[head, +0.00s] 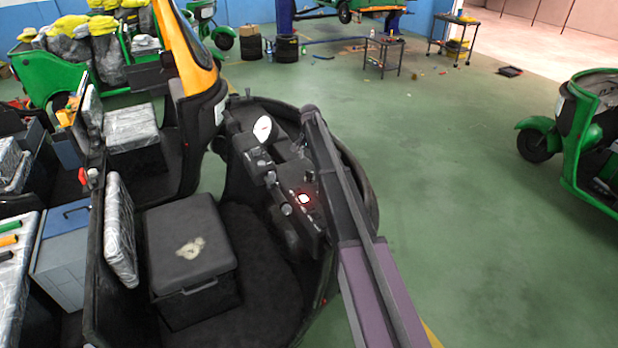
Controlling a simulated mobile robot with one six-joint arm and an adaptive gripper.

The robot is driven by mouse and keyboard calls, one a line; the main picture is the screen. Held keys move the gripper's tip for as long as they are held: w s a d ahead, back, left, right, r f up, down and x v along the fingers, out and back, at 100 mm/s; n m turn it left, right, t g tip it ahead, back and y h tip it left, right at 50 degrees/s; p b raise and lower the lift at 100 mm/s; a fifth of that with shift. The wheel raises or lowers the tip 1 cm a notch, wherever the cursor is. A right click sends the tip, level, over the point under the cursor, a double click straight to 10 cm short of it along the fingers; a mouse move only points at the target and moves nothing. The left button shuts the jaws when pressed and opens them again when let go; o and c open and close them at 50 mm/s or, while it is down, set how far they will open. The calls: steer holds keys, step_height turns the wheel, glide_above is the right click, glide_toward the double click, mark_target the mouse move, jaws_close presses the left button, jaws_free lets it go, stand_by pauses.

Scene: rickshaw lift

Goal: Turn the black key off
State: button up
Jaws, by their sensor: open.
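The open rickshaw cab stands in the middle of the head view, with its black dashboard (292,178) to the right of the seat. A small light (304,198) glows red and white on the dashboard. A round white dial (262,128) stands higher up on it. Small dark knobs sit around the light, but they are too small to tell which one is the black key or how it is turned. My gripper is not clearly seen. A long dark and purple bar crosses in front and hides the right side of the dashboard.
The black driver's seat box (190,245) is left of the dashboard, with a plastic-wrapped backrest (120,230) behind it. A yellow pillar (186,50) rises at the upper left. Another green rickshaw (578,130) stands at the right. Green floor (470,190) between them is clear.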

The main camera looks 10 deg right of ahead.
mark_target(310, 171)
steer(key=shift+f+b, duration=3.25)
steer(key=shift+f, duration=0.25)
steer(key=c, duration=1.1)
